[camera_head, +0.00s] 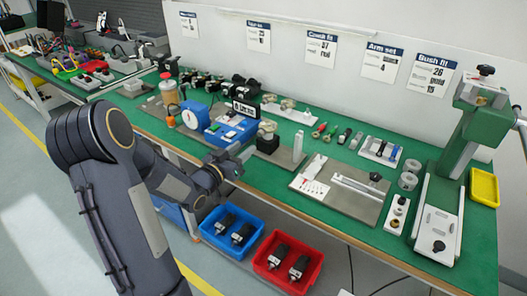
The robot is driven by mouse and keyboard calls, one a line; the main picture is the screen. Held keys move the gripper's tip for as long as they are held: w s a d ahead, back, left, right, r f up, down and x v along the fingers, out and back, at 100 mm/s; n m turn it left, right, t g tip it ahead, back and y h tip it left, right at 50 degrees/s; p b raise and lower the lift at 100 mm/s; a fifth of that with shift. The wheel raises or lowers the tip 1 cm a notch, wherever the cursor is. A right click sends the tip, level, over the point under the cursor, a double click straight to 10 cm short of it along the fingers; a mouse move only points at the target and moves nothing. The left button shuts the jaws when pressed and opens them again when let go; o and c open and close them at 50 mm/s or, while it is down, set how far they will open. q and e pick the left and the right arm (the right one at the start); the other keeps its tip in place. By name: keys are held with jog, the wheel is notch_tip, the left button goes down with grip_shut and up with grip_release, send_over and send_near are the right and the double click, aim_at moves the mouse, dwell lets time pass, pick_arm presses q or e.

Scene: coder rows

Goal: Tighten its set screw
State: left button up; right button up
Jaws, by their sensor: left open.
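My left arm comes in from the left, and my left gripper (236,162) is over the front edge of the green bench, open. It is just left of a black block (267,143) with a small metal part (267,128) on top, standing on a grey plate (290,156). I cannot tell whether the fingers touch anything. Several black coder-like units (215,84) stand in a row at the back of the bench. A set screw is too small to make out. My right gripper is out of view.
A blue device (231,131) stands behind the gripper. A blue bin (214,240) and red bin (272,278) with black units are below the front edge. Right are a flat fixture plate (367,207), a green press (466,150) and a yellow tray (484,187).

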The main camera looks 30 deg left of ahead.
aim_at(259, 134)
pick_arm(q)
jog(key=w, duration=0.5)
jog(key=w+p, duration=0.1)
jog(key=w, duration=0.1)
jog(key=shift+w+d, duration=0.3)
jog(key=shift+w, duration=0.05)
